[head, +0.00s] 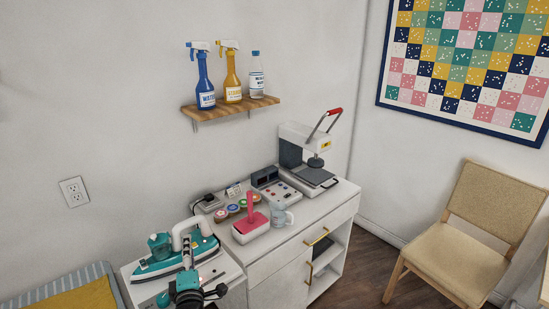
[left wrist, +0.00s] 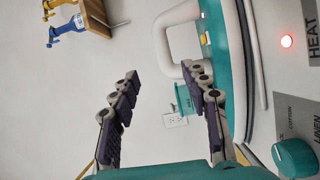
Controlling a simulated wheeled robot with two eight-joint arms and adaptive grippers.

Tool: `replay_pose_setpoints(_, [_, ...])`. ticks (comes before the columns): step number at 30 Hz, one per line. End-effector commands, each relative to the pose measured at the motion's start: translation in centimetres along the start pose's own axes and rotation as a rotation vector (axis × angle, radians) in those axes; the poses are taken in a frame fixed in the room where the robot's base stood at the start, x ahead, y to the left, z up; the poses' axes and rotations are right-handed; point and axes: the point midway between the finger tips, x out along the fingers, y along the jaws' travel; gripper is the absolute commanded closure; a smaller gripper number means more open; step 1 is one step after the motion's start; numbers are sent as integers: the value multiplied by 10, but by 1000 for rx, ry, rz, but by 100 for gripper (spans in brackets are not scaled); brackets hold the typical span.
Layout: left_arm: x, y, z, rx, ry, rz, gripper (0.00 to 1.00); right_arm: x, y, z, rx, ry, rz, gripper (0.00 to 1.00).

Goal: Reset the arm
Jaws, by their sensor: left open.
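My left gripper (head: 205,291) is low at the left of the head view, in front of the teal iron (head: 157,262), which rests on a white-topped unit. In the left wrist view its two dark fingers (left wrist: 166,88) are spread wide, with no object held between them. Behind the fingers there, the iron's white handle (left wrist: 168,22) and teal body (left wrist: 215,20) show close by. I cannot tell whether the fingers touch the iron. My right gripper is not in view.
A panel with a red light and teal knob (left wrist: 295,157) is close on the right in the left wrist view. A white cabinet (head: 275,264) carries a pink-topped block (head: 250,226), a small grey jug (head: 281,214) and a heat press (head: 310,160). A chair (head: 455,255) stands right.

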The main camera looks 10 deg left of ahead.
Motion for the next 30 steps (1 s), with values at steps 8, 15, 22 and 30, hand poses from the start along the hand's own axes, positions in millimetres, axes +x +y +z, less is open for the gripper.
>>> replay_pose_setpoints(8, [-41,48,102,444,-400,62,54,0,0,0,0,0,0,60])
replay_pose_setpoints(15, [-137,10,149,1024,-829,-57,54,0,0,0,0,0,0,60])
replay_pose_setpoints(22, [-211,-39,96,1448,-1043,-292,54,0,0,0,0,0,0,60])
replay_pose_setpoints(30, [-233,-51,64,1587,-1086,-402,54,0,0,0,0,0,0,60])
